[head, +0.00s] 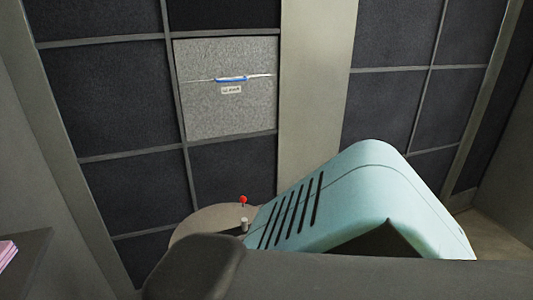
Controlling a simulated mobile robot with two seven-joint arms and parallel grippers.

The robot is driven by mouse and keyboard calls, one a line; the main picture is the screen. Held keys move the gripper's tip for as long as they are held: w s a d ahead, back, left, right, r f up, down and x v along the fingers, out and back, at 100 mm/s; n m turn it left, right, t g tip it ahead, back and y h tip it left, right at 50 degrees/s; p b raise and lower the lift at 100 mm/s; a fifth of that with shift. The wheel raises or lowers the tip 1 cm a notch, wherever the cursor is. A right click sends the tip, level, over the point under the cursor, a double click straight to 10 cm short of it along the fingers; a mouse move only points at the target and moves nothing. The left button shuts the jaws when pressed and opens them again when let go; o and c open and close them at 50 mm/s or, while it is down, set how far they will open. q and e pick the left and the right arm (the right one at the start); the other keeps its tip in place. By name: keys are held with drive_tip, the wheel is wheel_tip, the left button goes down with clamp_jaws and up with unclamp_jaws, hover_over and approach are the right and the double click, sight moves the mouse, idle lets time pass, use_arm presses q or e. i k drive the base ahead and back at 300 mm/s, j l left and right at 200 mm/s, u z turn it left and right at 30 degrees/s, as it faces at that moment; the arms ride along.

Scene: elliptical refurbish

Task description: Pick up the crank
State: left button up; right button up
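A slim item (232,78) with a blue middle and thin pale ends is on a light grey square panel (228,112) on the wall. A small white label (231,90) sits just below it; its text is too small to read surely. This may be the crank, but I cannot tell for sure. Neither of my grippers shows in the head view.
A teal housing (375,180) with dark slots stands in front of the wall. Beside it are a red ball knob (243,199) and a small grey post (244,225) on a beige rounded part (205,223). Pink items (7,252) lie at the far left.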

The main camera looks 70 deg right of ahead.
sight(225, 232)
drive_tip(key=z, duration=0.45)
drive_tip(key=l+z, duration=0.15)
drive_tip(key=z, duration=0.3)
drive_tip(key=l+z, duration=0.1)
drive_tip(key=z, duration=0.35)
drive_tip(key=l+z, duration=0.1)
drive_tip(key=z, duration=0.35)
